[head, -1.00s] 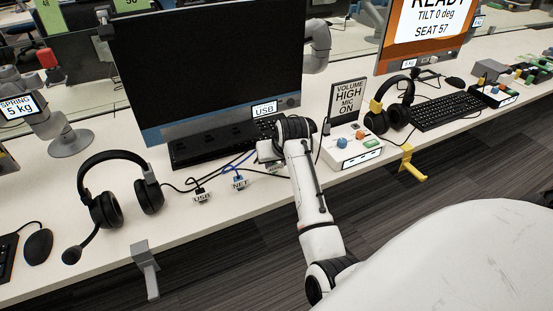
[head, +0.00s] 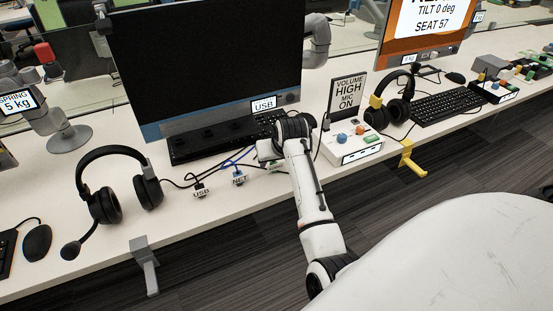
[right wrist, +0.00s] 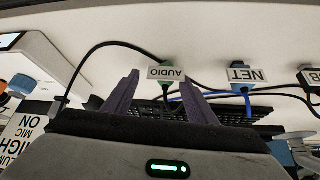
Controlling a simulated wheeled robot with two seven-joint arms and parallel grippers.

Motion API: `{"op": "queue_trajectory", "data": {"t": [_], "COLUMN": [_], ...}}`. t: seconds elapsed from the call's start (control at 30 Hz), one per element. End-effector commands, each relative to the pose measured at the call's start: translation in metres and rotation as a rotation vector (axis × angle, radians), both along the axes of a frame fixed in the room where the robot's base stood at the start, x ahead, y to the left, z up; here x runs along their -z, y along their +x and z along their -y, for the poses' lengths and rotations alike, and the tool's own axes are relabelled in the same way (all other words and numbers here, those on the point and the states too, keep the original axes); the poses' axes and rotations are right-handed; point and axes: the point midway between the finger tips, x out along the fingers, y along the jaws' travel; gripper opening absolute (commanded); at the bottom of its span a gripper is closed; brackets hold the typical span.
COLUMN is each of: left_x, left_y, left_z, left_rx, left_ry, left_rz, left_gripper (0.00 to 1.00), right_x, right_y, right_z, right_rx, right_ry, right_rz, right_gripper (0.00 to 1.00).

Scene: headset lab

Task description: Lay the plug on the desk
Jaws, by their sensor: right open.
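The plug with the AUDIO label (right wrist: 166,73) has a green body and a black cable. In the right wrist view it shows between and just past the tips of my right gripper (right wrist: 158,84), whose purple fingers are apart and not closed on it. It appears to lie on the white desk (right wrist: 225,40). In the head view my right gripper (head: 268,151) is low over the desk in front of the monitor, and largely hides the plug. My left gripper is not in view.
The NET plug (head: 239,179) and USB plug (head: 200,191) lie to the left, with cables around them. A headset (head: 104,208) stands further left. A white control box (head: 352,146) is close on the right. The keyboard (head: 205,143) and monitor (head: 205,60) are behind.

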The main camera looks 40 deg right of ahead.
Motion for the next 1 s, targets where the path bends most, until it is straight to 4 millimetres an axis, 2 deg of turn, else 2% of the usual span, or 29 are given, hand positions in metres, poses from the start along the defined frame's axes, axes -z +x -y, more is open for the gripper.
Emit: {"op": "queue_trajectory", "data": {"t": [0.13,0.27,0.4,0.6,0.83,1.0], "left_x": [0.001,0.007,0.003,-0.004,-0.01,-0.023], "left_y": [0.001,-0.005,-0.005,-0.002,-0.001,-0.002], "left_z": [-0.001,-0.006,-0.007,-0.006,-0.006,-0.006], "left_rx": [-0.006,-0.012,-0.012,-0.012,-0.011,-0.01], "left_ry": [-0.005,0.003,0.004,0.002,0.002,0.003], "left_rz": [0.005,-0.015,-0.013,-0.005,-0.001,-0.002], "left_gripper": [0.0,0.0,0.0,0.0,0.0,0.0], "right_x": [0.0,-0.023,-0.048,-0.076,-0.09,-0.1], "right_y": [0.0,-0.012,-0.026,-0.043,-0.05,-0.051], "right_z": [0.0,-0.005,-0.013,-0.021,-0.024,-0.025], "right_rx": [0.0,0.001,0.0,-0.001,-0.001,-0.001], "right_ry": [0.0,-0.001,-0.002,0.0,0.0,0.0], "right_rz": [0.0,0.004,0.004,0.002,0.0,-0.001], "right_gripper": [0.52,0.52,0.52,0.52,0.52,0.52]}}
